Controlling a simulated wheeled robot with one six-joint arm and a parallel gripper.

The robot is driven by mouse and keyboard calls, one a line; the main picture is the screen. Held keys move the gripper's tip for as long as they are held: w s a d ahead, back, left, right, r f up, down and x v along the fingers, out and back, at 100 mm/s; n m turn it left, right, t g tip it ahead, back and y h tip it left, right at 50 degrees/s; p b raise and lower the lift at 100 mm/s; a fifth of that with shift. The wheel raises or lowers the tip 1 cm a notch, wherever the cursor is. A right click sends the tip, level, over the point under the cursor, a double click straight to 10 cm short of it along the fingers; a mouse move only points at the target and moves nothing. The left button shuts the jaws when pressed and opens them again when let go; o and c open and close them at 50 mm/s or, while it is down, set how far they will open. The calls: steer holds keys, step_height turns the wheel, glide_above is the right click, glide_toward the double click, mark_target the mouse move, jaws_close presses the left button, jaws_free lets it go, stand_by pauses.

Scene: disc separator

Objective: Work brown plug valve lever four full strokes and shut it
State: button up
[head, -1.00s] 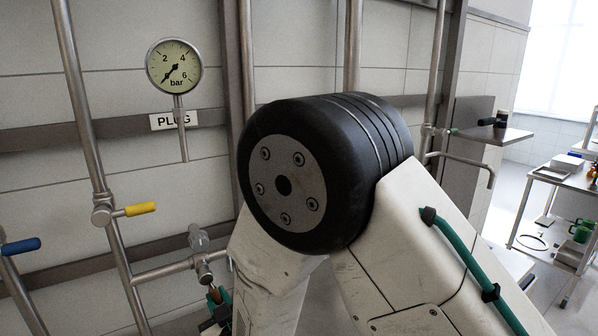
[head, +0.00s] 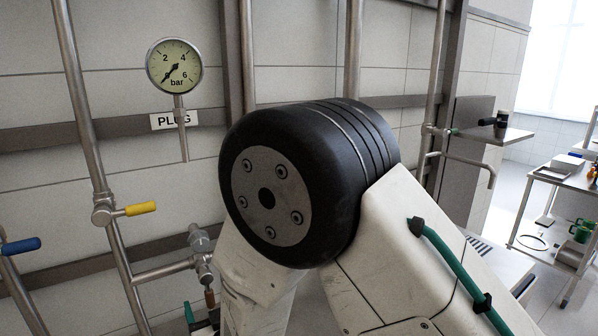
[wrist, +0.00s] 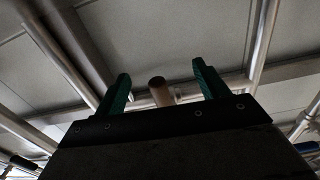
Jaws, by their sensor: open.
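The brown lever (head: 210,298) hangs below the valve body (head: 203,270) on a horizontal pipe, under the PLUG sign (head: 174,120). In the wrist view the lever (wrist: 160,92) shows end-on as a brown round grip. My gripper (wrist: 161,84) is open, with one green finger on each side of the lever and a gap to both. Whether the lever is fully between the fingers in depth I cannot tell. In the head view my own arm hides most of the gripper; only a bit of green finger (head: 189,312) shows beside the lever.
A pressure gauge (head: 174,66) above the sign reads near the low end. A yellow-handled valve (head: 140,209) and a blue-handled valve (head: 20,246) sit on pipes to the left. A cart (head: 560,180) stands far right.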

steer(key=shift+s, duration=0.1)
steer(key=v, duration=0.8)
steer(key=w+d+r+m+g+h, duration=0.2)
steer(key=w+d+r+g, duration=0.1)
steer(key=w+d+r, duration=0.3)
steer(key=d+r+g+h, duration=0.3)
steer(key=d+r, duration=0.2)
steer(key=d, duration=0.8)
steer(key=s+d+r+m+g+h, duration=0.2)
steer(key=s+d+r+g, duration=0.2)
steer(key=s+d, duration=0.7)
steer(key=s+d+r+m+g+h, duration=0.1)
steer(key=s+d+r+g, duration=0.3)
steer(key=s+d, duration=0.8)
steer(key=shift+s+d+r+m+h, duration=0.3)
steer(key=shift+s+r+m+h, duration=0.1)
steer(key=shift+s+h, duration=0.25)
